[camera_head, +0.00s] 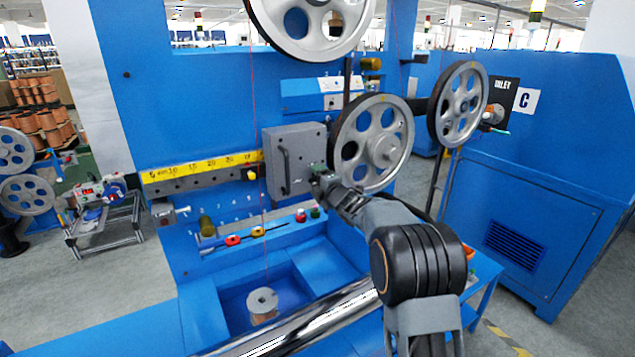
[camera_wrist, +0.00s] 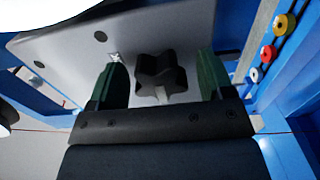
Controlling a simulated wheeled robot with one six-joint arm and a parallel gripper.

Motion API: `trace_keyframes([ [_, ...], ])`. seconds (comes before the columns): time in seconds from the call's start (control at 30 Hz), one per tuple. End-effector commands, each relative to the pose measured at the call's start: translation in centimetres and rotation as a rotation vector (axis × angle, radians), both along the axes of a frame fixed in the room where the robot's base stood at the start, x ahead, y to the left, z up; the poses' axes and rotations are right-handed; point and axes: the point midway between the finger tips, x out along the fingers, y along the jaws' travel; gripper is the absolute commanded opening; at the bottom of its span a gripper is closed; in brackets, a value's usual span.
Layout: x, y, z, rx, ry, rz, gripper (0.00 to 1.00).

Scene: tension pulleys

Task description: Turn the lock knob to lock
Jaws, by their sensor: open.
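The lock knob (camera_wrist: 160,77) is a black, lobed star knob on a grey plate, seen in the wrist view. My gripper (camera_wrist: 164,80) is open, with one green finger on each side of the knob. A gap shows between the knob and each finger, so it is around the knob without visibly gripping it. In the head view my gripper (camera_head: 318,172) is at the right side of the grey box (camera_head: 291,160) with a dark handle. The knob itself is hidden there behind my gripper and arm.
A large pulley wheel (camera_head: 371,143) stands just right of my gripper, with another wheel (camera_head: 461,104) further right. A yellow scale (camera_head: 203,168) lies left of the box. Coloured knobs (camera_head: 257,231) sit below. A thin red wire runs down to a spool (camera_head: 262,304).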

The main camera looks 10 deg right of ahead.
Motion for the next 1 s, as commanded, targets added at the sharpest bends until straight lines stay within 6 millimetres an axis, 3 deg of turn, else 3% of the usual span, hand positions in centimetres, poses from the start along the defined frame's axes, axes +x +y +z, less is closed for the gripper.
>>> trace_keyframes([
  [0.07,-0.01,0.00,0.01,0.000,0.000,0.000,0.73],
  [0.53,-0.04,-0.01,0.01,0.000,0.000,0.000,0.29],
  [1.0,-0.03,-0.02,0.06,0.150,0.050,0.000,0.29],
])
